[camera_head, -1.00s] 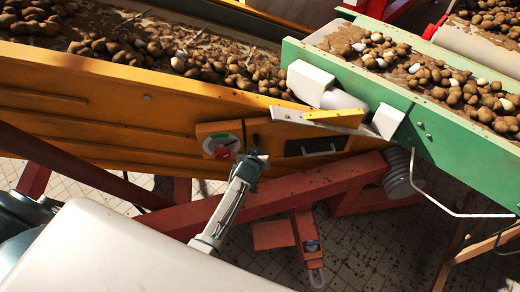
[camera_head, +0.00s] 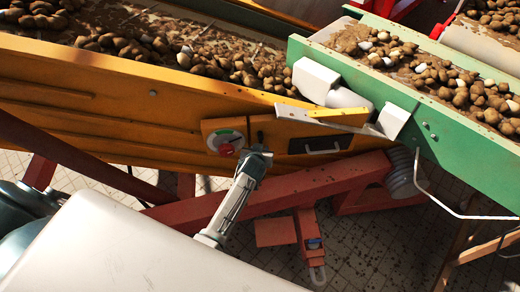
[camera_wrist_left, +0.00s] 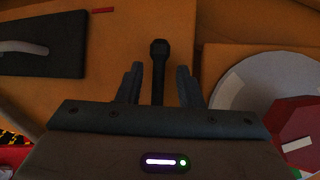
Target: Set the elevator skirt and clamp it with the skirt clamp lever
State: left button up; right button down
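A black lever with a round knob (camera_wrist_left: 158,48), which looks like the skirt clamp lever, stands on the orange side panel. In the left wrist view it rises between the two fingers of my left gripper (camera_wrist_left: 158,88), with a gap on both sides. The gripper is open. In the head view my left gripper (camera_head: 260,151) is at the panel and partly hides the lever. A yellow strip on a grey plate (camera_head: 340,116), perhaps the elevator skirt, lies along the upper edge near the green conveyor. My right gripper is not in view.
A round dial with a red knob (camera_head: 226,149) sits just left of the gripper. A black plate with a grey handle (camera_head: 321,146) is to the right. Red frame beams (camera_head: 285,190) run below. The green conveyor (camera_head: 450,150) carries potatoes at right.

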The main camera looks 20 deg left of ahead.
pick_arm(q)
jog(key=shift+r, duration=0.1)
jog(key=b+v, duration=0.1)
jog(key=v, duration=0.9)
jog(key=shift+s, duration=0.35)
jog(key=shift+r, duration=0.1)
